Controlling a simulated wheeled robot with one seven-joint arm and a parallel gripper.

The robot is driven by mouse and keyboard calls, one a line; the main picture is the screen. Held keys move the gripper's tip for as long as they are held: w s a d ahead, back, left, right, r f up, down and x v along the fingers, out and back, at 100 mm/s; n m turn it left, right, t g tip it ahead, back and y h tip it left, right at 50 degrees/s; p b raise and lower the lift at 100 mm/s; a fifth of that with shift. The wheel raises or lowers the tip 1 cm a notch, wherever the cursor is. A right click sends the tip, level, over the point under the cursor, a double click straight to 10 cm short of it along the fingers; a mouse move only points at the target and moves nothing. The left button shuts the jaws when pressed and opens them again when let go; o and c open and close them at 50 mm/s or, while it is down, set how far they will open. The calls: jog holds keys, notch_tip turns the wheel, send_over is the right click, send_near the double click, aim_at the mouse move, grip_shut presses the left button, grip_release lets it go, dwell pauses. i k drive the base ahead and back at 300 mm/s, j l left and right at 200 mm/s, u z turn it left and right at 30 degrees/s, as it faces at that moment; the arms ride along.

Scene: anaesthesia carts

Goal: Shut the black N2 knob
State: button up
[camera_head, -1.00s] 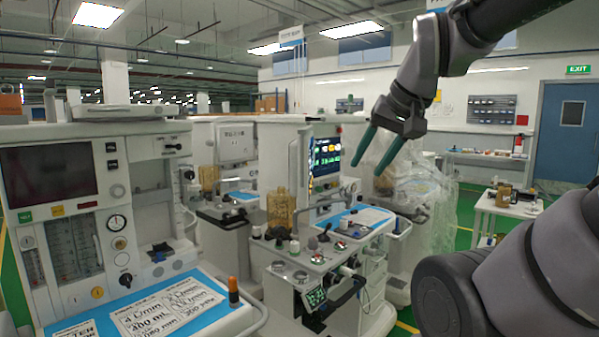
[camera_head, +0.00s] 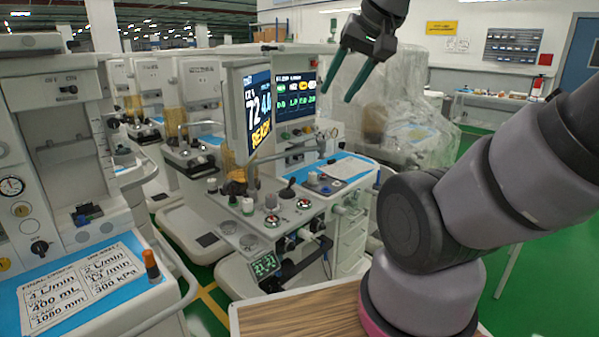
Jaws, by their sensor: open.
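No N2 label is readable, so I cannot tell which black knob is the N2 one. On the middle cart (camera_head: 215,262), a small black-topped knob (camera_head: 212,186) stands at the left of the top. A white knob with a dark cap (camera_head: 247,205) and a black lever-like knob (camera_head: 287,190) stand further right. The left cart has a round black knob (camera_head: 40,247) on its front panel.
A tilted monitor (camera_head: 257,105) stands on the middle cart. The left cart has an instruction sheet (camera_head: 85,284) and an orange-capped item (camera_head: 151,264). A wooden tabletop (camera_head: 300,315) is in front of me. A plastic-covered cart (camera_head: 400,115) stands behind. Green floor is clear at right.

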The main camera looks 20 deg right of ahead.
aim_at(297, 132)
jog(key=i+l+u, duration=0.1)
jog(key=l, duration=0.3)
jog(key=i+l, duration=0.25)
jog(key=i+l+u, duration=0.15)
jog(key=l, duration=0.35)
jog(key=i+l, duration=0.1)
jog(key=l, duration=0.3)
jog(key=i+l+u, duration=0.15)
jog(key=l, duration=0.25)
jog(key=i+l, duration=0.1)
jog(key=l, duration=0.35)
jog(key=l+u, duration=0.3)
jog(key=l, duration=0.45)
jog(key=l+u, duration=0.3)
jog(key=l, duration=0.5)
jog(key=i+j+z, duration=0.25)
jog(key=j, duration=0.15)
jog(key=j+z, duration=0.25)
jog(key=j, duration=0.1)
